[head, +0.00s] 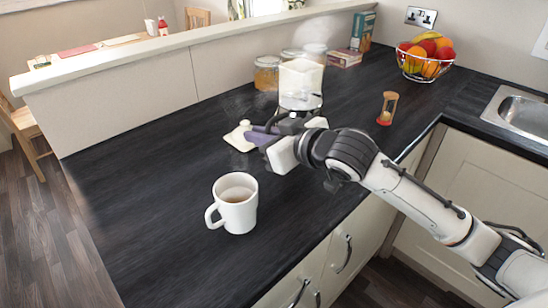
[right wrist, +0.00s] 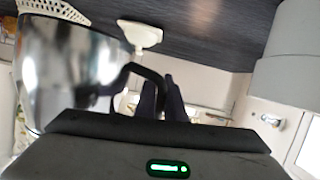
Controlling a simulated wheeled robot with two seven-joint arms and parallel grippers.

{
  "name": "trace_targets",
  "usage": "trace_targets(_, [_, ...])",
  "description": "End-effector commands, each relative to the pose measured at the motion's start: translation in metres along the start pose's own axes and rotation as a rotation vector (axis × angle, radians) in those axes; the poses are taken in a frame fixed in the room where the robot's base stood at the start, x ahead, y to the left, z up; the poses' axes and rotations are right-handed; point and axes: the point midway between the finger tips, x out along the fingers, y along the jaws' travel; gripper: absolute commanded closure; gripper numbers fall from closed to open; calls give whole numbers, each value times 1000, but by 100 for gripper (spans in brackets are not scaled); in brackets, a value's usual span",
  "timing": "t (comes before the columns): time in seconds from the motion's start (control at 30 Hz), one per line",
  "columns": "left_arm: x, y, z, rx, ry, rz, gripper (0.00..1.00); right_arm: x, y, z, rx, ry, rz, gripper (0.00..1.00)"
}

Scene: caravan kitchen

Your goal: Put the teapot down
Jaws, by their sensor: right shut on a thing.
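The teapot (head: 300,83) has a pale, shiny body and a black handle. In the right wrist view its mirror-like metal body (right wrist: 68,62) fills the left side, and the black handle reaches right to my fingers. My right gripper (head: 268,136) is shut on the handle; its dark fingers also show in the right wrist view (right wrist: 163,103). The teapot is over the worktop (head: 130,190), in front of the jars; I cannot tell whether its base touches the surface. My left gripper is not in view.
A white mug of brown drink (head: 238,207) stands nearer me. A small cream dish with a knob (head: 238,138) lies beside my gripper. The worktop's left part is clear.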

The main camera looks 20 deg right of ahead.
Motion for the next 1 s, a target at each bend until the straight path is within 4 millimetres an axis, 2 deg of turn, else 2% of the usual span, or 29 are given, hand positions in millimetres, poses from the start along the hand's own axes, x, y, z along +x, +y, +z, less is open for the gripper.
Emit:
trace_targets(0.1, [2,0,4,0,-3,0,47,7,-2,19,-2,3,1,100])
trace_targets(0.37, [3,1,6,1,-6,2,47,14,-4,38,-1,5,1,100])
trace_targets(0.53, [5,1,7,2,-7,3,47,22,-6,60,-1,4,2,100])
trace_targets(0.93, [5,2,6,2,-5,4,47,24,-7,65,-2,6,2,100])
trace_targets(0.97, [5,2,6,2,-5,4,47,24,-7,68,1,1,1,89])
trace_targets(1.0, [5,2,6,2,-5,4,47,24,-7,68,0,1,1,82])
